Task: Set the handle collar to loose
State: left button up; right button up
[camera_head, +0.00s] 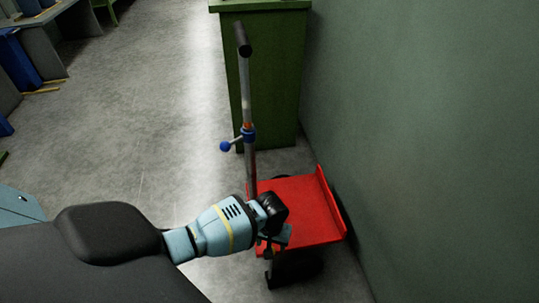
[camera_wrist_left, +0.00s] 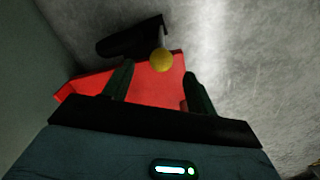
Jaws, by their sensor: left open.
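A red trolley (camera_head: 305,211) stands on the floor by the wall. Its grey handle pole (camera_head: 245,88) rises upright to a black grip (camera_head: 243,38). A blue collar (camera_head: 248,134) sits around the pole, with a short lever pointing left to a blue ball knob (camera_head: 225,146). My left gripper (camera_head: 274,240) is low over the trolley, well below the collar and apart from it. In the left wrist view its two dark fingers (camera_wrist_left: 158,85) are spread and empty, with the red trolley (camera_wrist_left: 80,88) beyond. The collar is not in that view. My right gripper is not in view.
A yellow ball (camera_wrist_left: 161,60) and a black part (camera_wrist_left: 135,38) lie beyond the fingertips. A green cabinet (camera_head: 272,85) stands behind the pole and a green wall (camera_head: 430,130) closes the right side. Open concrete floor (camera_head: 140,110) lies to the left.

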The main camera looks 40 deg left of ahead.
aim_at(225, 146)
jog(key=u, duration=1.35)
